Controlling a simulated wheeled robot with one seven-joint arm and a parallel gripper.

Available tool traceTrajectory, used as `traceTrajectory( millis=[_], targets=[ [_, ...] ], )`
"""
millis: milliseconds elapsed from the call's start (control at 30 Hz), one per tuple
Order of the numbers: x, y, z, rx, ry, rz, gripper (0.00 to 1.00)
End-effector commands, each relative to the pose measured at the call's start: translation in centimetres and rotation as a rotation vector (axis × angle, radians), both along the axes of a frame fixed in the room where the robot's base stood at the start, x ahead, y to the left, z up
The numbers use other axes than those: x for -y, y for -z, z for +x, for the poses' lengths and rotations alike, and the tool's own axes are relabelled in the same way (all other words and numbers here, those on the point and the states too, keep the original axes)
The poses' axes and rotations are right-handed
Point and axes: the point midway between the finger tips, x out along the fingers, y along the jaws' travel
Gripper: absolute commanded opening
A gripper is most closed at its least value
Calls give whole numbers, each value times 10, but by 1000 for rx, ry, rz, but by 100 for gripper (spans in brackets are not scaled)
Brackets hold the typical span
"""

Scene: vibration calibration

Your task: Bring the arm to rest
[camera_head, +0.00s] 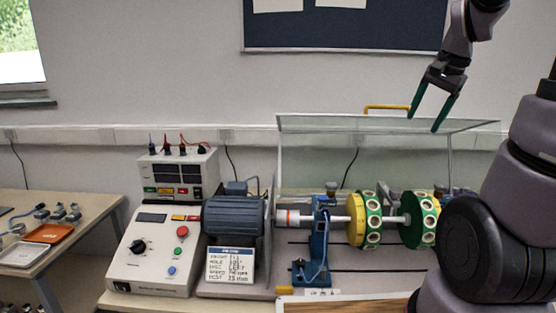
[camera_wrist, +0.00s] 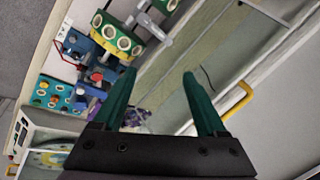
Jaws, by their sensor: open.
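My gripper (camera_head: 430,112) is raised at the upper right of the head view, its two green fingers spread and pointing down. It is empty. It appears above the clear cover (camera_head: 390,124) of the test rig, near the cover's yellow handle (camera_head: 387,107). In the wrist view my gripper (camera_wrist: 160,82) shows both fingers apart with nothing between them. Part of my arm blocks the right side of the head view.
The rig has a motor (camera_head: 234,216), a blue bearing stand (camera_head: 320,240) and green-yellow discs (camera_head: 368,219) on a shaft. A control box (camera_head: 150,250) stands left of it. A side table (camera_head: 60,255) holds an orange tray (camera_head: 50,233) and small parts. A dark board (camera_head: 345,32) hangs behind.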

Motion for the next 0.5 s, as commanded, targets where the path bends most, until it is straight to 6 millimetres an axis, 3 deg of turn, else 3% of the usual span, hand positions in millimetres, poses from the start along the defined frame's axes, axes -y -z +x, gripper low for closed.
traceTrajectory(
  millis=[33,200,333,500],
  targets=[
    [-21,-14,-15,47,-69,-13,74],
    [-77,-39,-65,181,-293,-82,74],
    [-107,-46,-100,264,-429,-145,74],
    [-126,-47,-127,327,-531,-202,74]
  ],
)
